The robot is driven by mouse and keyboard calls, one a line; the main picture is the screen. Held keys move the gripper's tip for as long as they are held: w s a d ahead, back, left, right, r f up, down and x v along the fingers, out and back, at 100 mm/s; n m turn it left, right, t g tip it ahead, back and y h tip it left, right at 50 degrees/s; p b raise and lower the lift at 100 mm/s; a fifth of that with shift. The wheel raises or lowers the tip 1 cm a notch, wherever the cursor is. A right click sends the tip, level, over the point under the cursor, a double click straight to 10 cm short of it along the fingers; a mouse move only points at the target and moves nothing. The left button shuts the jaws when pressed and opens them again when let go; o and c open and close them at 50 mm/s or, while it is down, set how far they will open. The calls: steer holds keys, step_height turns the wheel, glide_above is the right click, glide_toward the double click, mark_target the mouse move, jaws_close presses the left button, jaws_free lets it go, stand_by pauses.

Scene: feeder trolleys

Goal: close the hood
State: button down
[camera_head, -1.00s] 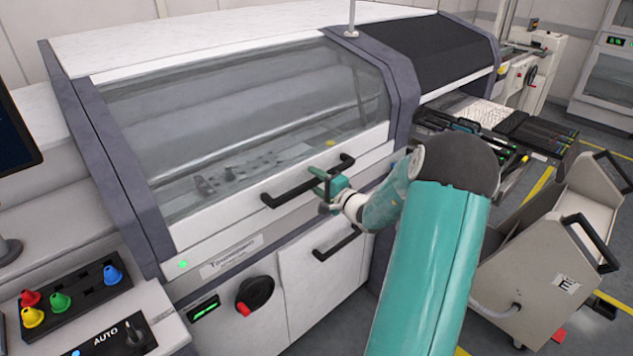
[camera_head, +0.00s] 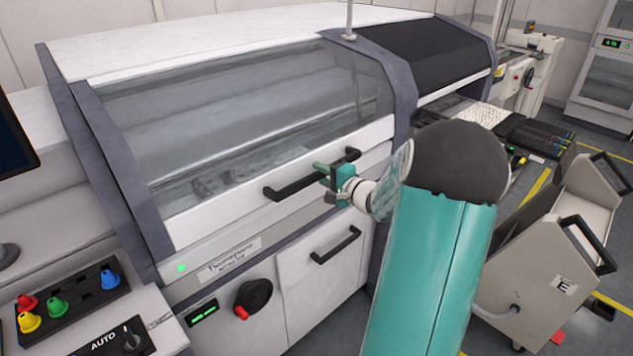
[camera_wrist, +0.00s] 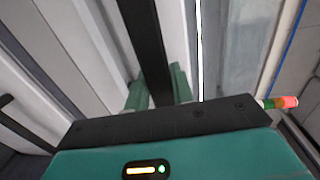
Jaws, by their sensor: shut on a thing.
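The hood (camera_head: 250,120) is the clear, grey-framed panel on the white machine, with a white lower bar and a black handle (camera_head: 290,187). The hood's lower bar stands a little off the front panel below it, so it looks slightly raised. My gripper (camera_head: 332,174) is at the right part of the handle, its green fingers around it. In the wrist view the dark handle (camera_wrist: 147,40) runs between the green fingers (camera_wrist: 160,88). The gripper is shut on it, and the fingertips are partly hidden behind the gripper body.
A lower cabinet door with its own black handle (camera_head: 335,245) and a red-black rotary switch (camera_head: 252,299) are below the hood. A control panel with coloured buttons (camera_head: 70,296) is at lower left. A grey trolley (camera_head: 550,255) stands at right, with floor around it.

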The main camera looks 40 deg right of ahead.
steer(key=shift+s+r, duration=0.3)
steer(key=shift+r, duration=0.35)
steer(key=shift+s+r, duration=0.25)
steer(key=shift+r, duration=0.4)
steer(key=c, duration=1.2)
jaws_free()
steer(key=shift+s, duration=0.15)
steer(key=s, duration=1.3)
steer(key=shift+s+d+r, duration=0.2)
steer(key=shift+s+r, duration=0.05)
steer(key=shift+r, duration=0.2)
